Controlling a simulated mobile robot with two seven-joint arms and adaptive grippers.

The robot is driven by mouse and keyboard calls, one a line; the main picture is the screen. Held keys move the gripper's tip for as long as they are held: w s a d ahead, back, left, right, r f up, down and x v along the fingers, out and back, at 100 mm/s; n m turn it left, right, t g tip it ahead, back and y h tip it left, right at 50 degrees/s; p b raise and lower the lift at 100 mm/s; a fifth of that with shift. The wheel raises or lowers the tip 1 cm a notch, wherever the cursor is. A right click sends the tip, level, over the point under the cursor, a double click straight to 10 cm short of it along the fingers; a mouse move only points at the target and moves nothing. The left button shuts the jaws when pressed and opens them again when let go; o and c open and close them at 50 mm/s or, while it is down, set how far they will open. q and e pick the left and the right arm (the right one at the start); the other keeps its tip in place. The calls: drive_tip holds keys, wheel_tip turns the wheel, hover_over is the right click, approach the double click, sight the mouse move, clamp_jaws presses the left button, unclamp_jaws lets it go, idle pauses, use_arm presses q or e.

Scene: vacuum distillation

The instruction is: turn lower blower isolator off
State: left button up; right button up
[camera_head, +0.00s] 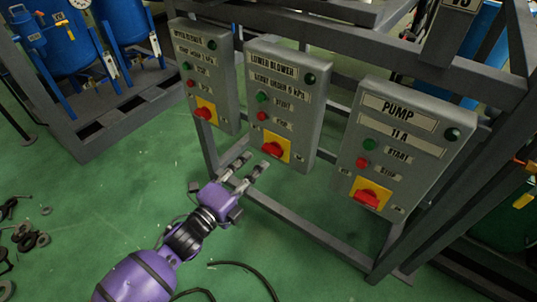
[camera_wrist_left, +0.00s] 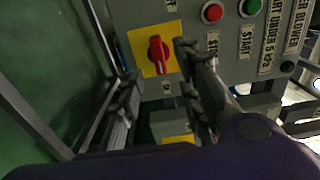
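The lower blower panel (camera_head: 277,99) is the middle of three grey boxes in the head view. Its isolator is a red knob (camera_head: 272,149) on a yellow plate (camera_head: 284,157), low on the panel. In the left wrist view the red knob (camera_wrist_left: 158,54) and yellow plate (camera_wrist_left: 143,43) show clearly, unobstructed. My left gripper (camera_head: 250,165) is open and empty, its fingers pointing up toward the knob from below and left. In the wrist view the fingers lie either side of the knob's line, apparently short of it. My right gripper is in neither view.
The upper blower panel (camera_head: 204,70) stands left and the pump panel (camera_head: 403,145) right, each with a similar red knob. Green start and red stop buttons sit above the isolator. A dark metal frame (camera_head: 300,226) carries the boxes. Green floor lies in front, with black hose (camera_head: 250,270).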

sight(270, 153)
use_arm(q)
drive_tip(key=b+x, duration=0.1)
drive_tip(key=x, duration=0.6)
drive_tip(key=shift+w+d+f+b, duration=0.1)
drive_tip(key=shift+w+d+b, duration=0.15)
drive_tip(key=shift+b, duration=0.1)
drive_tip(key=shift+c, duration=0.4)
clamp_jaws()
